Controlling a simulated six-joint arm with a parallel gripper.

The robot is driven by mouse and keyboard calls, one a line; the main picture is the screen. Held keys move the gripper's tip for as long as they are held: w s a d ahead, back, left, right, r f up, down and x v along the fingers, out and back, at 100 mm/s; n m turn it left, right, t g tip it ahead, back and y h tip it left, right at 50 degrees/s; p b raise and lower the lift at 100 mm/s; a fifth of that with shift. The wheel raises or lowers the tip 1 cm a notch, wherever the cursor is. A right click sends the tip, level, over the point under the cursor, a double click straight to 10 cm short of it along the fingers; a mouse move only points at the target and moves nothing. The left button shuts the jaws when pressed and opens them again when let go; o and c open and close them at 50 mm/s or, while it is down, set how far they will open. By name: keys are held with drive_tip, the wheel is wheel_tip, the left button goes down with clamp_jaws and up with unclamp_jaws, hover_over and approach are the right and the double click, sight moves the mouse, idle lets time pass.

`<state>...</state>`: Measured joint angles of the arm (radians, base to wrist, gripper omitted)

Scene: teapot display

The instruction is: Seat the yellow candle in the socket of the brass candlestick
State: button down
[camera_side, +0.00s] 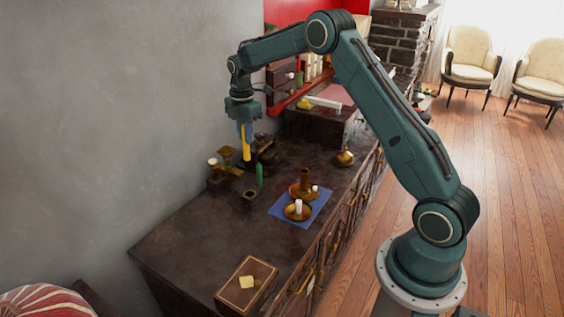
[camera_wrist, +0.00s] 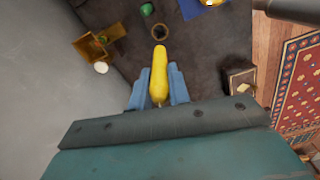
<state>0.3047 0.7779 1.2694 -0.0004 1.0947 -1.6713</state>
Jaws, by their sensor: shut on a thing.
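My gripper (camera_side: 245,130) is shut on the yellow candle (camera_side: 246,147) and holds it upright, low end down, above the back part of the dark cabinet top. In the wrist view the candle (camera_wrist: 159,72) lies between the two blue fingers (camera_wrist: 159,92) and points away from me. I cannot see into the tall one's socket.
Wooden pieces (camera_wrist: 90,46) and a white round thing (camera_wrist: 101,67) lie close by. A wooden box (camera_side: 247,286) stands at the front. Bare cabinet top lies left of the mat.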

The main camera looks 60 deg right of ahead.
drive_tip(key=shift+r, duration=1.15)
drive_tip(key=s+d+r+m, duration=0.1)
drive_tip(key=s+d+r, duration=0.2)
drive_tip(key=s+d, duration=0.4)
drive_tip(key=s+d+r, duration=0.2)
drive_tip(key=s+d, duration=0.4)
drive_tip(key=d, duration=0.1)
wheel_tip(320, 180, down, 16)
drive_tip(key=shift+s+d, duration=0.15)
drive_tip(key=shift+d, duration=0.05)
drive_tip(key=shift+f, duration=2)
drive_tip(key=shift+f, duration=0.2)
